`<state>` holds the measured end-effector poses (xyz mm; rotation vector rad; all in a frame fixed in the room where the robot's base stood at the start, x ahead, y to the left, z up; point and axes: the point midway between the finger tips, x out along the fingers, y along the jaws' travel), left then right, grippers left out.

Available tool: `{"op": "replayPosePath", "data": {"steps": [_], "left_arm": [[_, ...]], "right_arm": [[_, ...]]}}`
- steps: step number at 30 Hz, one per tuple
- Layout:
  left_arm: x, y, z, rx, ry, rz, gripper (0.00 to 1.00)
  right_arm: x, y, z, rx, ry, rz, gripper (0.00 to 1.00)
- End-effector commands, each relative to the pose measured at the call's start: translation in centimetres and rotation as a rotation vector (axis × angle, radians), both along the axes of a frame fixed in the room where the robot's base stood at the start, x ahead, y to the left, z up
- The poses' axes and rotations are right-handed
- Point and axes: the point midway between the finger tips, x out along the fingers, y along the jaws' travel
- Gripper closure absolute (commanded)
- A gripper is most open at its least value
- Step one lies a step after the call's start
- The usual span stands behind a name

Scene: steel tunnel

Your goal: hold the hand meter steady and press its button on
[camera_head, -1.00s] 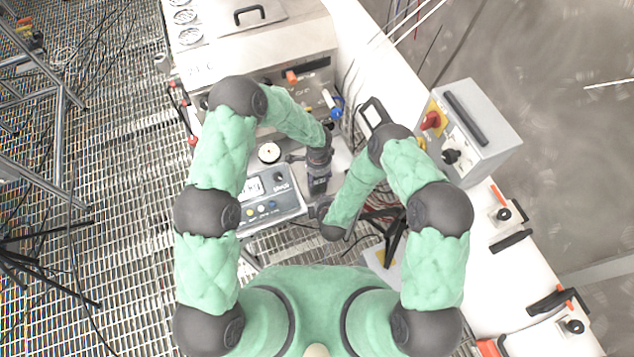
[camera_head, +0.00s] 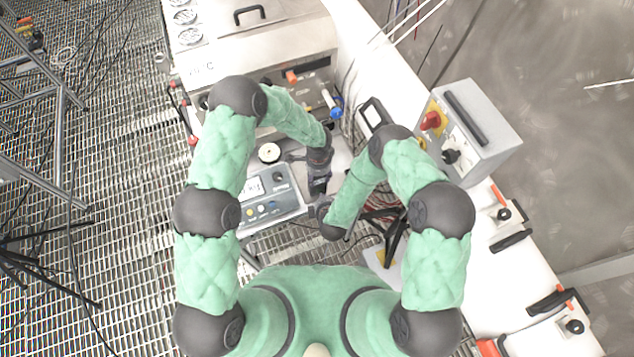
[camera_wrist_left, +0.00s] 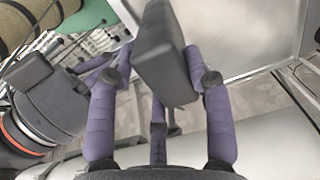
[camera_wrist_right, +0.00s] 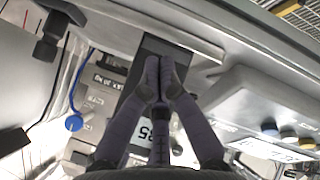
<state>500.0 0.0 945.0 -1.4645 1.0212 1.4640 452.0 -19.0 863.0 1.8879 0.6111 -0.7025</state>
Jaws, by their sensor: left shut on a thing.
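The hand meter (camera_wrist_left: 170,60) is a dark grey, box-like body in the left wrist view, with its face and button not visible there. My left gripper (camera_wrist_left: 178,90) is shut on it, with purple fingers on both sides. In the head view my left gripper (camera_head: 318,183) is at the end of the left arm, beside the bench panel. My right gripper (camera_head: 322,207) is just below it, close to the left gripper. In the right wrist view the right gripper's fingertips (camera_wrist_right: 162,78) are together, in front of a dark slab that seems to be the hand meter; contact cannot be told.
A grey panel instrument (camera_head: 268,195) with a display and coloured buttons stands left of the grippers, and a round gauge (camera_head: 269,153) is just above it. A grey box with a red knob (camera_head: 432,121) stands to the right. Cables lie below the grippers.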

Motion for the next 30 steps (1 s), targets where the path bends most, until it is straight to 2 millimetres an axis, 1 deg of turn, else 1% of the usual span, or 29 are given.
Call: {"op": "replayPosePath", "data": {"steps": [1,8,24,30], "left_arm": [[-0.3,0.0,-0.2,0.001,0.006,-0.001,0.89],[-0.3,0.0,-0.2,0.001,0.006,-0.001,0.89],[-0.2,0.0,-0.2,0.001,0.005,-0.001,0.89],[-0.2,0.0,-0.2,0.001,0.005,-0.001,0.89]], "right_arm": [[0.0,0.0,0.0,0.0,0.0,0.0,1.0],[-0.2,-0.1,0.0,0.0,0.001,0.0,1.0],[-4.5,-1.6,-0.1,0.0,0.004,0.001,1.0],[-5.6,-2.1,-0.1,0.0,0.002,0.0,1.0]]}}
